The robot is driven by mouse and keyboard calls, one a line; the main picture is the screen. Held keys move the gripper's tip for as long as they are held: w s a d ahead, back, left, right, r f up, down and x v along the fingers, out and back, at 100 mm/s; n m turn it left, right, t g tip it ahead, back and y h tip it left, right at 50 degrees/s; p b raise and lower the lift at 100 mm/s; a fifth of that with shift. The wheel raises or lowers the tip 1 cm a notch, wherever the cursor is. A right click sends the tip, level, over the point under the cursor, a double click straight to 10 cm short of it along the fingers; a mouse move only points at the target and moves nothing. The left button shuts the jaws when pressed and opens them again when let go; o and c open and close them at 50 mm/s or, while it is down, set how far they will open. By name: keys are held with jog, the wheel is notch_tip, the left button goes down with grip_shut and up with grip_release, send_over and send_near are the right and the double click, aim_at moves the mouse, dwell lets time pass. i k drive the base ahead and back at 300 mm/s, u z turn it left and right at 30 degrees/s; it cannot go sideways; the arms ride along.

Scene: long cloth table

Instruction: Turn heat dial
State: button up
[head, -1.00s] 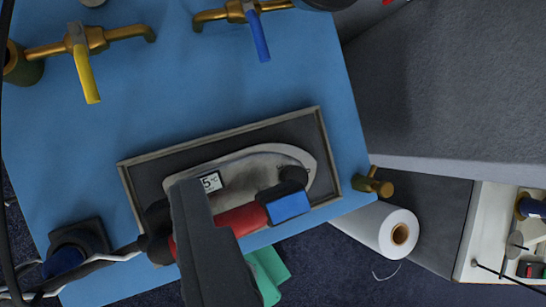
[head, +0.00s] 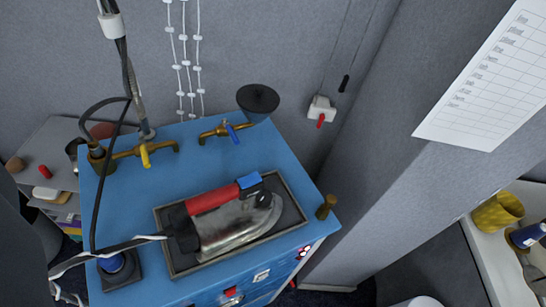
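An iron (head: 235,225) with a silver body, red handle and blue block lies in a framed dark tray (head: 295,215) on the blue bench top. A dark round knob (head: 263,198) sits on the iron near its tip. A blue round knob (head: 112,264) on a dark base stands at the bench's near left corner. A red knob-like part (head: 230,296) shows on the bench's front, cut by the picture edge. I cannot tell which of these is the heat dial. My gripper's fingertips are not in view. A dark shape at the left edge may be my arm.
Two brass taps with a yellow lever (head: 145,155) and a blue lever (head: 232,133) stand at the bench's back. A cable (head: 130,242) runs left from the iron. A grey pillar stands right of the bench. A white shelf (head: 490,255) is at far right.

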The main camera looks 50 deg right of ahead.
aim_at(264, 200)
jog(key=k, duration=1.05)
jog(key=u, duration=0.3)
jog(key=i, duration=1.8)
jog(key=z, duration=0.45)
